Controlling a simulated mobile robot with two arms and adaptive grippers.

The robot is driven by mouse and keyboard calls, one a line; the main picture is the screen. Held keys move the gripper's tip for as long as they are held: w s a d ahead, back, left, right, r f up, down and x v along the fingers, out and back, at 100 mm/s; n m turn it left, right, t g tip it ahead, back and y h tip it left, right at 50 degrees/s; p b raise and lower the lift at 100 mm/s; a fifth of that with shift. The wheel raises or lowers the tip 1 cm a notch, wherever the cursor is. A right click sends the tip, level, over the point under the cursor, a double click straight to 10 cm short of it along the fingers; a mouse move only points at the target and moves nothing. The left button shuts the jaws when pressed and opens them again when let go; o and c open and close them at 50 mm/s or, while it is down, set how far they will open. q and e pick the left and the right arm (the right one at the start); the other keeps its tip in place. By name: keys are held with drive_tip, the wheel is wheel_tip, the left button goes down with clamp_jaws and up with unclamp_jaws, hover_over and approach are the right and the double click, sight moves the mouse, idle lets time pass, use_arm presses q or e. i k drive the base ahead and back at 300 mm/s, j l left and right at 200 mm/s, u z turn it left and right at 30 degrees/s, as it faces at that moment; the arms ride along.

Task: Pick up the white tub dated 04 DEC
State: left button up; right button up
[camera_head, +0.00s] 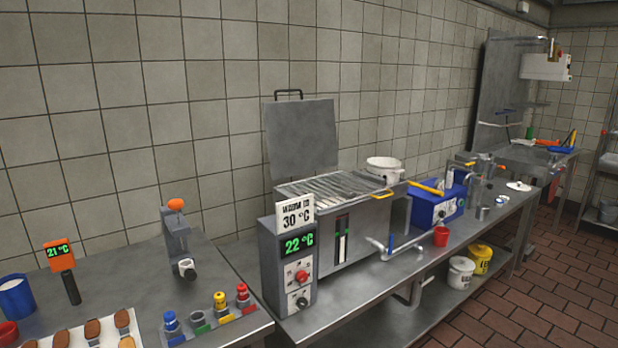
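A white tub (461,273) with dark marking on its front stands on the lower shelf under the long steel counter. The marking is too small to read, so I cannot tell its date. A yellow tub (481,260) with dark marking stands next to it, to the right. Neither of my grippers is in view.
The steel heating unit (375,228) has a raised lid and a display reading 22 °C. A red cup (441,236) and a blue box (437,207) stand on the counter. A left table holds brown-topped pieces and coloured bottles. The tiled floor (540,290) at right is clear.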

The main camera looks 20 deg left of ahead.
sight(389, 169)
drive_tip(key=u, duration=0.7)
drive_tip(key=i+l+u, duration=0.1)
drive_tip(key=l+u, duration=0.25)
drive_tip(key=l, duration=0.15)
drive_tip(key=l+u, duration=0.75)
drive_tip(key=l, duration=0.25)
drive_tip(key=k, duration=0.05)
